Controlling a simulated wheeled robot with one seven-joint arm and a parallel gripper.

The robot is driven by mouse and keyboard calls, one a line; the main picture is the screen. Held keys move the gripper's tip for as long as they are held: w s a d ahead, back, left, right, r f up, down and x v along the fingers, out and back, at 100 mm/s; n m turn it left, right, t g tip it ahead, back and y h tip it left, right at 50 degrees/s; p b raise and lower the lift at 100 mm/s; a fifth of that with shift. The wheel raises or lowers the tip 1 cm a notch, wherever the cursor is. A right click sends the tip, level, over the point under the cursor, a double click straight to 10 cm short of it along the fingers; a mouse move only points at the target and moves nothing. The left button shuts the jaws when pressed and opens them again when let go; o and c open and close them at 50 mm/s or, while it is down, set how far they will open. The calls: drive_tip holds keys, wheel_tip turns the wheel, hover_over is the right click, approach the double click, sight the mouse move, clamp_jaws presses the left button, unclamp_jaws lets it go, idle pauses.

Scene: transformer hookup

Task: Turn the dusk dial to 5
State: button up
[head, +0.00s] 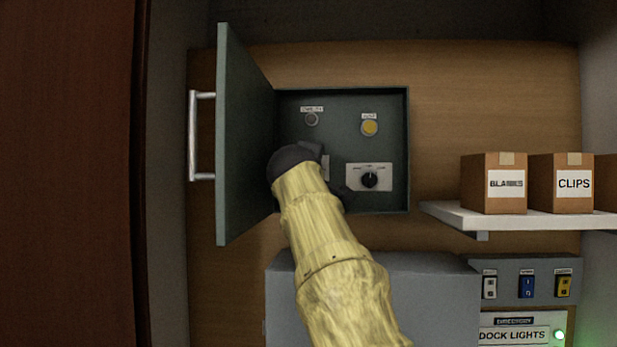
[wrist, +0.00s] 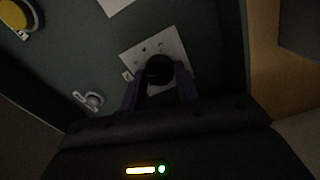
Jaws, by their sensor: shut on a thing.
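A left dial with a black knob (wrist: 159,69) on a white plate (wrist: 134,58) sits in the open cabinet. My gripper (wrist: 160,84) is shut on this knob, one dark finger at each side. In the head view my dark wrist (head: 295,160) covers nearly all of this dial; only an edge of its plate shows. A right dial (head: 370,179), a black knob on a white plate, stands clear to the right. I cannot read which dial is labelled dusk, nor the setting of the held knob.
The cabinet door (head: 245,140) stands open at left, close to my arm. Above the dials are a grey round button (head: 312,118) and a yellow one (head: 369,128). A shelf (head: 510,220) with boxes and a switch panel (head: 525,283) lie at right.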

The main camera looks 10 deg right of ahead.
drive_tip(key=shift+m, duration=1.5)
drive_tip(key=shift+f, duration=0.1)
drive_tip(key=o, duration=1)
drive_tip(key=shift+c, duration=0.2)
drive_tip(key=shift+s+b, duration=0.1)
drive_tip(key=shift+b, duration=0.25)
drive_tip(key=b+v, duration=0.8)
drive_tip(key=v, duration=0.9)
drive_tip(key=shift+a, duration=0.15)
